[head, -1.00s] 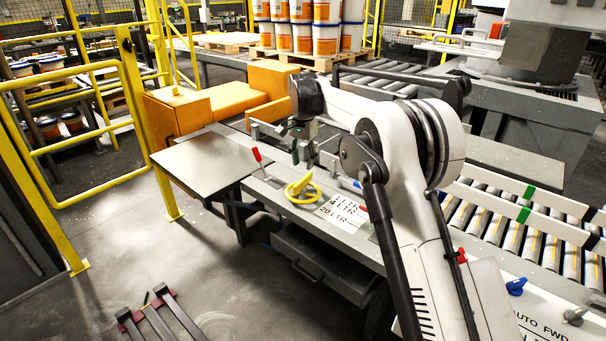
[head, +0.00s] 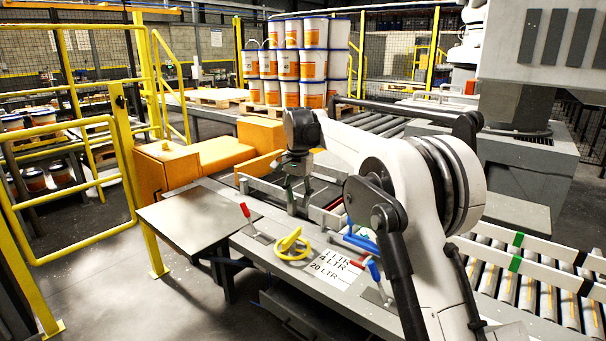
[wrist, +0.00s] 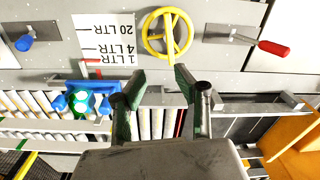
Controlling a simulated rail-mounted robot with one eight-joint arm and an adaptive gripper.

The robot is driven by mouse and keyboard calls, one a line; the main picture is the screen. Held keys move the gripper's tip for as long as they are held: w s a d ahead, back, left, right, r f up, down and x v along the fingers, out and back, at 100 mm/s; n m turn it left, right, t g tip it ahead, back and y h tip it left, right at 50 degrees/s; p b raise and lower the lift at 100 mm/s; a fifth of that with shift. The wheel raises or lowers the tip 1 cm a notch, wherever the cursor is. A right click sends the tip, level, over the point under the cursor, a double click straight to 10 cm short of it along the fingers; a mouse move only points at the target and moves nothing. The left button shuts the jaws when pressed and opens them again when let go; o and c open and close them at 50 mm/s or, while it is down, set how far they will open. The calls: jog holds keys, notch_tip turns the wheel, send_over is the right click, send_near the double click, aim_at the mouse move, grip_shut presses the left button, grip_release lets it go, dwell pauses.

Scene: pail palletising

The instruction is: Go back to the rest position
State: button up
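My gripper (head: 297,196) hangs from the end of my arm, pointing down above the grey conveyor station. In the wrist view its two fingers (wrist: 158,88) are spread apart with nothing between them. A yellow handwheel (head: 290,243) lies on the station's top, in front of the gripper; in the wrist view the wheel (wrist: 167,34) is just beyond the fingertips, apart from them as far as I can tell. A label with 1, 4 and 20 LTR marks (head: 333,265) is right of the wheel.
A red-handled lever (head: 246,212) stands left of the wheel. Blue and red levers (head: 372,268) are right of it, near my arm. A yellow gate (head: 70,190) is at the left. Stacked white and orange pails (head: 290,65) stand behind. Roller conveyors (head: 525,275) run at right.

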jog(key=s+d+r+n+t, duration=0.1)
jog(key=s+d+r, duration=0.35)
jog(key=s, duration=0.35)
jog(key=s+d+r+n+t, duration=0.1)
jog(key=s+d+r, duration=0.2)
jog(key=s+d, duration=0.35)
jog(key=s+d+r+n+t, duration=0.1)
jog(key=s+d+r, duration=0.3)
jog(key=s, duration=0.4)
jog(key=s+d+f+t, duration=0.1)
jog(key=s+f, duration=0.3)
jog(key=s, duration=0.4)
jog(key=s+d+f+n+t, duration=0.1)
jog(key=s+d+f, duration=0.2)
jog(key=s, duration=0.5)
jog(key=s+d+f+n+t, duration=0.1)
jog(key=s+d+f, duration=0.3)
jog(key=s, duration=0.5)
jog(key=shift+f+t, duration=0.3)
jog(key=shift+s, duration=0.1)
